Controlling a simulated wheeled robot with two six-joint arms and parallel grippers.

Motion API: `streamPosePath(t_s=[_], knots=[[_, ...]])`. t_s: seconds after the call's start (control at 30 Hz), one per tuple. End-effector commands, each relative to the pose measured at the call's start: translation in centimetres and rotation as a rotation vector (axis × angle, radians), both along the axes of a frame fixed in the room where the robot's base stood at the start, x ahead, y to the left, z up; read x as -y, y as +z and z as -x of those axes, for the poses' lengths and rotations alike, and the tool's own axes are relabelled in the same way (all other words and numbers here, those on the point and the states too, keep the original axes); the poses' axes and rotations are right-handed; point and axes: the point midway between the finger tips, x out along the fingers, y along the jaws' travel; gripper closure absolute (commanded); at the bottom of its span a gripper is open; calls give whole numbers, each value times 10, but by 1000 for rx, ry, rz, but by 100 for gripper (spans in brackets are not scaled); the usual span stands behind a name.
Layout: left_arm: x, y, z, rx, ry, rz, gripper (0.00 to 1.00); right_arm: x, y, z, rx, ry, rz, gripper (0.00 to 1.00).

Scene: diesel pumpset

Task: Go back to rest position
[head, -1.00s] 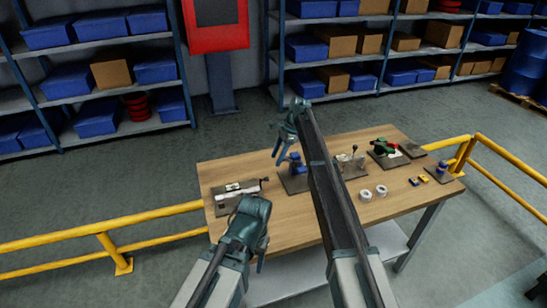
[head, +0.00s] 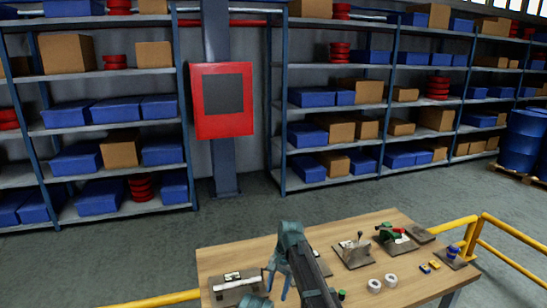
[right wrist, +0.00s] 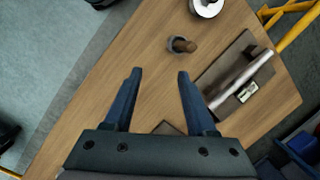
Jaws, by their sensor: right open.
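My right gripper (head: 277,287) is in front of the workbench (head: 225,256) in the head view, with its fingers pointing down. In the right wrist view its two fingers (right wrist: 159,73) are apart with nothing between them, above the wooden bench top. A small dark ring with a brown piece in it (right wrist: 182,45) lies beyond the fingertips. A dark plate with a shiny cylinder (right wrist: 240,82) lies right of the fingers.
On the bench are a plate with a pale metal part (head: 237,286), a fixture plate (head: 353,253), a green and red device (head: 394,233) and white rings (head: 391,280). Yellow railing (head: 512,230) stands at right. Shelves (head: 110,125) and a red panel (head: 222,125) stand behind open floor.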

Motion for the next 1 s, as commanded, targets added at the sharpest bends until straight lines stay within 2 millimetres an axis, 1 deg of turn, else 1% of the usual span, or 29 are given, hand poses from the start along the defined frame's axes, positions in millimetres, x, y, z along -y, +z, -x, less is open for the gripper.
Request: streamPosePath(t_s=[0.03, 0.07, 0.1, 0.17, 0.2, 0.3, 0.4, 0.5, 0.57, 1.0], knots=[[0, -12, 0, 0, -1, 0, 43, 4, -13, 59, 24, 120, 26, 43], [0, -15, 0, 0, -1, 0, 43, 6, -17, 80, 37, 194, 40, 43], [0, -19, 0, 0, -1, 0, 43, 9, -22, 107, 53, 292, 60, 43], [0, -24, 0, 0, -2, 0, 43, 16, -28, 144, 73, 429, 89, 43], [0, -28, 0, 0, -2, -1, 43, 20, -32, 166, 82, 516, 106, 43], [0, -34, 0, 0, -3, -1, 43, 31, -38, 211, 98, 701, 144, 43], [0, -38, 0, 0, -3, -1, 43, 40, -42, 240, 105, 833, 171, 43], [0, -40, 0, 0, -3, -1, 43, 45, -43, 255, 108, 911, 187, 43], [0, -40, 0, 0, -3, -1, 43, 47, -44, 259, 108, 936, 193, 43], [0, -40, 0, 0, -3, -1, 43, 46, -43, 258, 108, 946, 193, 43]])
